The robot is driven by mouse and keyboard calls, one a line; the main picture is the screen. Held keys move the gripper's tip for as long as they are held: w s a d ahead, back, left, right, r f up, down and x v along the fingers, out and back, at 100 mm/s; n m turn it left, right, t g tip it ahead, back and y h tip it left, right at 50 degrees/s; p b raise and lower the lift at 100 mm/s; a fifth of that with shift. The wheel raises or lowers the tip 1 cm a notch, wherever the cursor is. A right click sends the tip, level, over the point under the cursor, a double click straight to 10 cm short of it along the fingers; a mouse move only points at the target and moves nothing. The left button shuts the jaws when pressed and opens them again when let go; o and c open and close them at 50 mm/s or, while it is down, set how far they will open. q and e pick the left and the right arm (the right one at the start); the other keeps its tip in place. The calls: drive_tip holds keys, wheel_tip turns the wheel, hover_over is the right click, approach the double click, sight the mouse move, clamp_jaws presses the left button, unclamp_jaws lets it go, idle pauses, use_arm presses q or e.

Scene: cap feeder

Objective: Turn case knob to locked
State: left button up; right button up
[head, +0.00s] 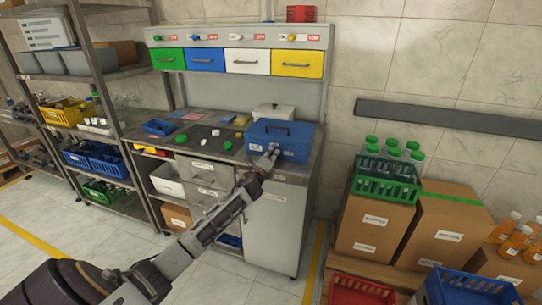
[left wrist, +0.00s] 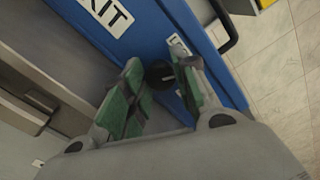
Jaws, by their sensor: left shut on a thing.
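The blue case (head: 268,132) stands on the right end of the workbench, with its lid shut and a handle on top. Its front fills much of the left wrist view (left wrist: 146,36), with a white KIT label and part of a second label beside the finger. My left gripper (head: 271,151) is at the case front. In the left wrist view its green-padded fingers (left wrist: 164,84) are shut on the round black case knob (left wrist: 158,73), which has a pale mark on its face. The head view hides the knob behind the gripper. My right gripper is out of view.
A white box (head: 272,111) stands behind the case. Colored drawers (head: 246,62) hang above. A green crate of bottles (head: 384,183) sits on cartons at the right.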

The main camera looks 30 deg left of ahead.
use_arm(q)
drive_tip(key=n, duration=0.3)
drive_tip(key=shift+f+n+p, duration=0.1)
drive_tip(key=shift+n+p, duration=0.3)
drive_tip(key=shift+n, duration=0.7)
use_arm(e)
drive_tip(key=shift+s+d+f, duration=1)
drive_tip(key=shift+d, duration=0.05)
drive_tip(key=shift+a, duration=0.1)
use_arm(q)
drive_tip(key=o, duration=0.8)
drive_tip(key=shift+a, duration=0.1)
drive_tip(key=shift+o, duration=1)
drive_tip(key=shift+f, duration=0.1)
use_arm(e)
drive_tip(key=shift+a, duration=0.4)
